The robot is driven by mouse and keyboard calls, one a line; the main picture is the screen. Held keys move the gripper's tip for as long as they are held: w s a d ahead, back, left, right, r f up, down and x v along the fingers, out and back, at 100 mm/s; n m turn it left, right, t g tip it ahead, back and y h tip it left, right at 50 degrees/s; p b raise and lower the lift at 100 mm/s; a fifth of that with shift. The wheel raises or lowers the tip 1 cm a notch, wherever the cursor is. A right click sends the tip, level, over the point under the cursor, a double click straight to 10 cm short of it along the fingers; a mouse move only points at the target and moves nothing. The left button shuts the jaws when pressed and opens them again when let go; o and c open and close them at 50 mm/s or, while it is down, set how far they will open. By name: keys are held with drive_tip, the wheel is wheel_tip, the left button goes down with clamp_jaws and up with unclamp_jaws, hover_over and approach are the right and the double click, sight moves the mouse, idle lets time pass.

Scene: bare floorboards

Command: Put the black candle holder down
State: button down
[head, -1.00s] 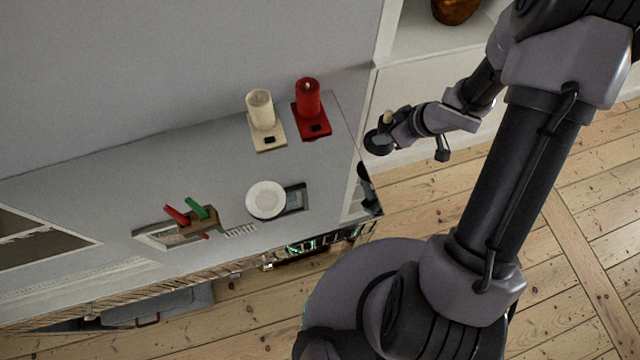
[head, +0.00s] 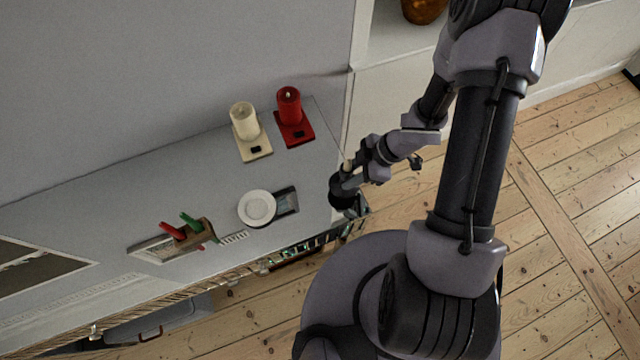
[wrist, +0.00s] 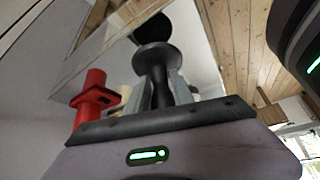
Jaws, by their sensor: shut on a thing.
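The black candle holder (head: 341,194) is in my gripper (head: 352,180), over the right end of the grey cabinet top (head: 205,180) in the head view. I cannot tell whether it touches the top. In the wrist view the black candle holder (wrist: 154,58) shows a wide dark disc and a narrow stem. My gripper's (wrist: 162,90) two grey fingers are closed on either side of that stem.
A red candle on a red stand (head: 294,129) and a cream candle on a cream stand (head: 253,146) are at the back. A white plate (head: 257,208) lies left of the holder. A wooden rack with red and green handles (head: 190,236) is farther left.

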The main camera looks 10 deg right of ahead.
drive_tip(key=a, duration=0.2)
drive_tip(key=a+b, duration=0.1)
drive_tip(key=a, duration=0.2)
drive_tip(key=a+b, duration=0.1)
drive_tip(key=a, duration=0.1)
drive_tip(key=shift+w+a+f, duration=0.25)
drive_tip(key=shift+w+f, duration=0.15)
drive_tip(key=shift+a+f, duration=0.15)
drive_tip(key=shift+f, duration=0.05)
wheel_tip(320, 180, down, 3)
drive_tip(key=shift+f+b, duration=0.15)
drive_tip(key=shift+b, duration=1.1)
drive_tip(key=c, duration=1.1)
unclamp_jaws()
